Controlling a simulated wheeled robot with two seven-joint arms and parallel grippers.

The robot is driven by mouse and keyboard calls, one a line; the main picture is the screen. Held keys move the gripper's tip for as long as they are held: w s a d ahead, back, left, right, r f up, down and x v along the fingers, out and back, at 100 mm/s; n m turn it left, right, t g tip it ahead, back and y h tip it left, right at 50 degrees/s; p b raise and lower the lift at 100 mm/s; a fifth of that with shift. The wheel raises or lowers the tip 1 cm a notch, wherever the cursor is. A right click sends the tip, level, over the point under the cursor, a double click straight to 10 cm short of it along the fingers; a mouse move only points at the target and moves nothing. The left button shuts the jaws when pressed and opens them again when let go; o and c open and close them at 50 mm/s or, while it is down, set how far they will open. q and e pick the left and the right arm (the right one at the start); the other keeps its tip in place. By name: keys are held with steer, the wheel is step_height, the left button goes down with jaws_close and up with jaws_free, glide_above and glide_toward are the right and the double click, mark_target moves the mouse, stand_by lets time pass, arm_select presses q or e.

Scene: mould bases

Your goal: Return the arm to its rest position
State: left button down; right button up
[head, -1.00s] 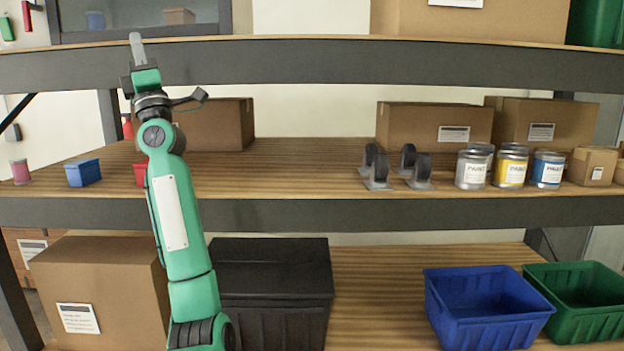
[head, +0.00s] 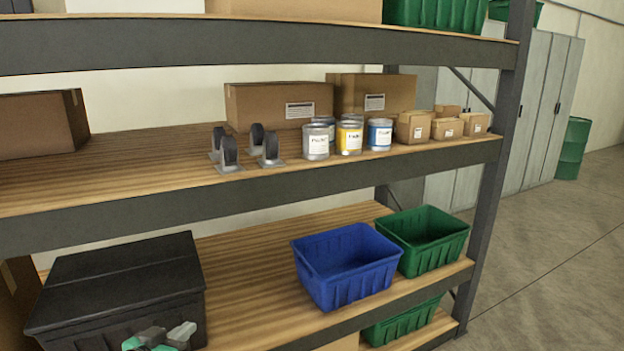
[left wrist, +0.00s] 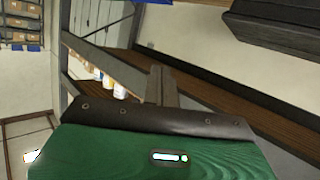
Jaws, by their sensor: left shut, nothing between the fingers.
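My left gripper (head: 182,332) shows only in part at the bottom left of the head view, in front of the black lidded bin (head: 120,275). Its green and grey parts are low in the picture, and most of the arm is out of frame. In the left wrist view its fingers (left wrist: 162,86) are together with nothing between them. It appears clear of the shelf boards, but its exact distance from the black bin is hard to tell. My right gripper is in neither view.
The middle shelf (head: 120,212) holds casters (head: 229,152), paint cans (head: 349,138) and cardboard boxes (head: 278,104). A blue bin (head: 345,285) and a green bin (head: 428,258) stand on the lower shelf. Open floor (head: 560,250) lies right of the rack's upright (head: 497,150).

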arm_select(q)
steer(key=s+d+f+g+y, duration=0.1)
steer(key=s+f+g, duration=0.3)
steer(key=s+f, duration=0.45)
steer(key=s+d+f+g+y, duration=0.1)
steer(key=s+f+g+y, duration=0.3)
steer(key=s, duration=0.8)
steer(key=s+d+f+g+h, duration=0.1)
steer(key=s+d+f+g, duration=0.15)
steer(key=s+f, duration=0.7)
step_height(320, 180, down, 26)
steer(key=g+p, duration=0.2)
steer(key=s+a+f, duration=0.2)
steer(key=s+f, duration=0.8)
steer(key=s+a+f, duration=0.2)
steer(key=s+f, duration=0.7)
steer(key=s, duration=0.1)
steer(key=shift+s+a+f+g+p, duration=0.2)
steer(key=shift+s+f+g+p, duration=0.15)
steer(key=shift+f+g+p, duration=0.1)
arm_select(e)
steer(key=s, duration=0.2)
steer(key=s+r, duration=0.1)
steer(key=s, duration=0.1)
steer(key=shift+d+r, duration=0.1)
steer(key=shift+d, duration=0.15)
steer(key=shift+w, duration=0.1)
